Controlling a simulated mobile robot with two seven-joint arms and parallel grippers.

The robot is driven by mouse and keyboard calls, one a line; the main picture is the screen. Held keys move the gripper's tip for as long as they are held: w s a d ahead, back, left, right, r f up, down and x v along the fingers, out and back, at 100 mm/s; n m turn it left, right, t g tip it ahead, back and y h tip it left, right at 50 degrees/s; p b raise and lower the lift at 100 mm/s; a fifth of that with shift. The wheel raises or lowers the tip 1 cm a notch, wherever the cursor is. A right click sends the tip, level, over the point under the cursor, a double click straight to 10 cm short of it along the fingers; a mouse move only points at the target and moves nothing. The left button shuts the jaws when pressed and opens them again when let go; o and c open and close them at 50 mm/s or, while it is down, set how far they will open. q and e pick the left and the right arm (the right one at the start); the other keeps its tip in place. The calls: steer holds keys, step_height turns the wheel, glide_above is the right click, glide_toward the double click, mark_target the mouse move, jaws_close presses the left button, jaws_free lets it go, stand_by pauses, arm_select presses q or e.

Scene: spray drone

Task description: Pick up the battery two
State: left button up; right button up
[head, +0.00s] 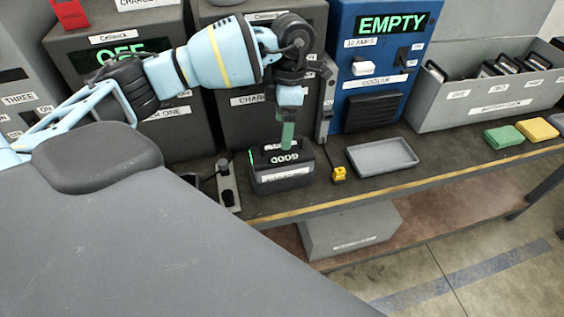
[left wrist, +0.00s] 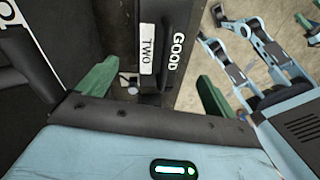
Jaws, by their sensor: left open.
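Battery two (head: 282,178) is a dark block standing on the bench, its top reading GOOD in green. In the left wrist view battery two (left wrist: 172,45) shows a white TWO label and the word GOOD. My left gripper (head: 288,138) points down over the battery from above. In the left wrist view its green fingers stand apart, one on each side of the battery's handle (left wrist: 150,97); whether they touch it cannot be told. A light blue arm with green tips, likely my right gripper (left wrist: 308,30), shows at the far right; its jaw is unclear.
A grey tray (head: 382,157) and a small yellow item (head: 339,174) lie right of the battery. Green (head: 503,137) and yellow (head: 537,129) cloths lie at the right.

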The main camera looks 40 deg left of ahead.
mark_target(281, 151)
arm_select(q)
steer(key=shift+s+d+f, duration=0.1)
steer(key=shift+s+f, duration=0.1)
steer(key=shift+f, duration=0.85)
steer(key=shift+s+a+f, duration=0.1)
steer(key=shift+s+f, duration=0.05)
steer(key=shift+f, duration=0.85)
steer(key=shift+s+d+f, duration=0.1)
steer(key=shift+s+f, duration=0.1)
steer(key=shift+f, duration=0.85)
jaws_close()
steer(key=shift+w+r, duration=0.15)
steer(key=shift+r, duration=0.05)
